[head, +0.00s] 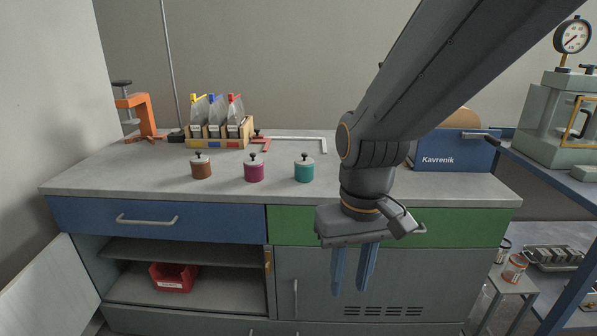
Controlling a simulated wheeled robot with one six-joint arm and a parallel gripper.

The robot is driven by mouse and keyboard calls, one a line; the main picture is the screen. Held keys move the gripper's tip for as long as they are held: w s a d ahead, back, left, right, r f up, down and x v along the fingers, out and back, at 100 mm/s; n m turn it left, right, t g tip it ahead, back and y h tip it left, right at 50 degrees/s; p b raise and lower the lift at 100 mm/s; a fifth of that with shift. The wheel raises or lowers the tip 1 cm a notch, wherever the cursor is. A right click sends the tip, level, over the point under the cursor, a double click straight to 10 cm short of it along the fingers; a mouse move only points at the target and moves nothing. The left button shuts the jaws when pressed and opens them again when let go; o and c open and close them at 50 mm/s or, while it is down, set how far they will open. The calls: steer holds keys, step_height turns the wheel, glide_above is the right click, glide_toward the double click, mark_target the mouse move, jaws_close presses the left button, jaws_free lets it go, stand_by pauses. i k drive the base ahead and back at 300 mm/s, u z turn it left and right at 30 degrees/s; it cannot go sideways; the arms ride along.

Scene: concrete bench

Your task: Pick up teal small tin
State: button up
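The teal small tin (304,170) stands upright on the concrete bench top (330,192), with a pale lid and a dark knob. It is the rightmost of three similar tins in a row. The magenta tin (254,169) is to its left and the brown tin (201,167) is farther left. My gripper (352,292) hangs in front of the bench, below and to the right of the teal tin. Its two blue fingers point down with a gap between them. It is open and empty, apart from the tins.
Behind the tins are a wooden rack (216,136) with coloured holders and an orange clamp (142,115). A blue Kavrenik box (454,150) stands at the back right, partly behind my arm. A blue shelf (556,170) with a gauge press juts in at right. Bench space before the tins is clear.

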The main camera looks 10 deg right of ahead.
mark_target(301, 174)
steer(key=z, duration=1.4)
steer(key=k, duration=0.9)
steer(key=u, duration=1.45)
steer(key=i, duration=1)
